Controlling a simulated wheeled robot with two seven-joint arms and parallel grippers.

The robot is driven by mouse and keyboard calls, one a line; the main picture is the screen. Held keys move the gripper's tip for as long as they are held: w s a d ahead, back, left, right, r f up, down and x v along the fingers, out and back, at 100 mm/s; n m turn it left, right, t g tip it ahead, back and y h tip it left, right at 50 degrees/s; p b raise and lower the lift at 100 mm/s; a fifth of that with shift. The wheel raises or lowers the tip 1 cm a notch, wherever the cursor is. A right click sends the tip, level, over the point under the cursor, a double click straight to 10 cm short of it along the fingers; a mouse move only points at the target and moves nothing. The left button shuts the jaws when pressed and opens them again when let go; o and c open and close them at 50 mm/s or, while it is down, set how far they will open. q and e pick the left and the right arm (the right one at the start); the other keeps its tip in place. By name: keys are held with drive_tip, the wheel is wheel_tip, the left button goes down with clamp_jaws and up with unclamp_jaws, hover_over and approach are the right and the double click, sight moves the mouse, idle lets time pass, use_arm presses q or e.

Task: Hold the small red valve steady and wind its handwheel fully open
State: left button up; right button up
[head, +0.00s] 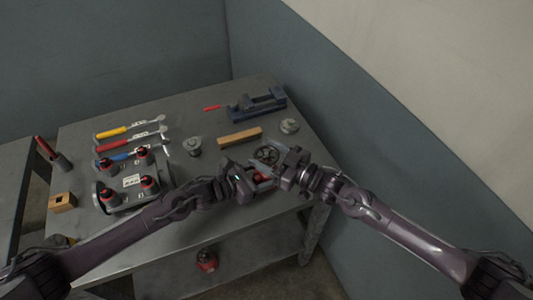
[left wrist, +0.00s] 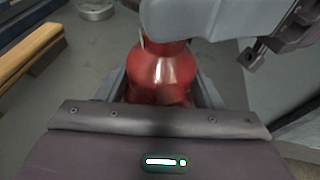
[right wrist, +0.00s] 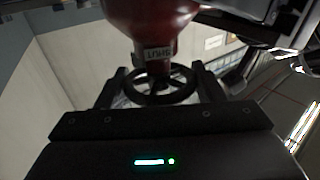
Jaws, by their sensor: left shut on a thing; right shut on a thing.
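The small red valve (left wrist: 165,75) is between the fingers of my left gripper (head: 257,180), which is shut on its body. In the head view only a bit of the red valve (head: 262,177) shows between the two grippers, above the table's front right part. In the right wrist view the red body (right wrist: 150,18) carries a small label that seems to read SHUT. Its black handwheel (right wrist: 160,88) sits between the fingers of my right gripper (head: 283,178), which is shut on it. My right gripper hides most of the handwheel in the other views.
A wooden bar (head: 240,137), a blue vise (head: 258,105), several coloured-handled tools and a rack (head: 125,205) with red-topped items are also there. A red item (head: 206,260) is on the lower shelf.

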drive_tip(key=n+g+y, duration=0.1)
drive_tip(key=n+g, duration=0.2)
drive_tip(key=g, duration=0.1)
drive_tip(key=n+g+y, duration=0.2)
drive_tip(key=g, duration=0.2)
drive_tip(key=shift+w+a+n, duration=0.1)
drive_tip(key=shift+n, duration=0.3)
drive_tip(key=n+g, duration=0.2)
drive_tip(key=g, duration=0.1)
drive_tip(key=n+g, duration=0.1)
drive_tip(key=g, duration=0.1)
drive_tip(key=shift+s+a+f, duration=0.1)
drive_tip(key=shift+s+a, duration=0.05)
drive_tip(key=shift+s, duration=0.1)
drive_tip(key=shift+w+n+g+h, duration=0.1)
drive_tip(key=shift+n+g+h, duration=0.2)
drive_tip(key=shift+n+g, duration=0.5)
drive_tip(key=shift+f+g, duration=0.1)
drive_tip(key=shift+g, duration=0.4)
drive_tip(key=shift+n+g+h, duration=0.4)
drive_tip(key=shift+g, duration=0.2)
drive_tip(key=o, duration=0.9)
drive_tip(key=shift+o, duration=0.4)
drive_tip(key=shift+d, duration=0.2)
drive_tip(key=shift+r, duration=0.25)
